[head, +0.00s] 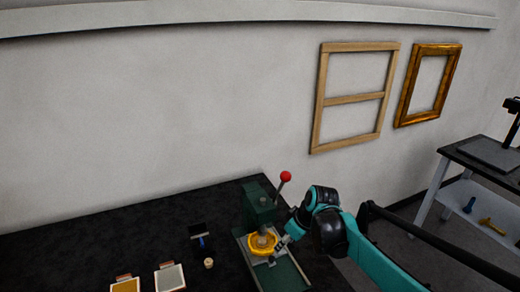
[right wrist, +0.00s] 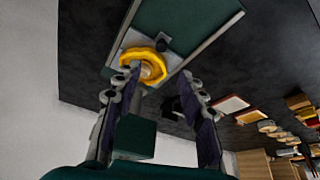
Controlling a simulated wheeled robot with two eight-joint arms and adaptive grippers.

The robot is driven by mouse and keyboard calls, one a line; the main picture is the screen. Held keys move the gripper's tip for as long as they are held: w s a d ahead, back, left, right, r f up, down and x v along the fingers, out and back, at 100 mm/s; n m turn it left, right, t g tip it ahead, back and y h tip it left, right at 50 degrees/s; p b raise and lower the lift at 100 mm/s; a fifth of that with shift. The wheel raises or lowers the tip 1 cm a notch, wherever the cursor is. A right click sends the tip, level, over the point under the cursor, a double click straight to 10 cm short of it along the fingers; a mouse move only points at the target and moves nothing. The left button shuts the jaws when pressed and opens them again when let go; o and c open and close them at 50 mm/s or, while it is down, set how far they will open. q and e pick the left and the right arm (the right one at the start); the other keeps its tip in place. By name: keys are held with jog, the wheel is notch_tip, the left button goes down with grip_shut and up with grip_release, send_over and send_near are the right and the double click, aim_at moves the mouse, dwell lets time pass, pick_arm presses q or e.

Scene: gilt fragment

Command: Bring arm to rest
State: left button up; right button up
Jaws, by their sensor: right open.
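My right arm comes in from the right in the head view. Its gripper (head: 279,249) is at the right side of the green press (head: 259,203), close to a gold ring-shaped piece (head: 262,251) on the press's base. In the right wrist view the two fingers of my right gripper (right wrist: 160,73) are spread apart with nothing held between them. The gold piece (right wrist: 151,81) shows just past the left fingertip, around a pale round core. I cannot tell whether the fingertip touches it. My left gripper is in neither view.
The press has a red-knobbed lever (head: 285,177) standing close to my right arm. Two small trays (head: 170,277) and a dark tool (head: 199,237) lie left on the black table (head: 110,235). Frames (head: 353,99) hang on the wall. A side table (head: 470,165) stands right.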

jog(key=s+d+m+t+h, duration=0.1)
jog(key=s+d+m+t, duration=0.1)
jog(key=s, duration=0.8)
jog(key=s+d+m+t+h, duration=0.1)
jog(key=s+d+m, duration=0.3)
jog(key=s, duration=0.7)
jog(key=shift+d+r+m+t+h, duration=0.15)
jog(key=shift+r+m+t+h, duration=0.3)
jog(key=shift+m, duration=0.75)
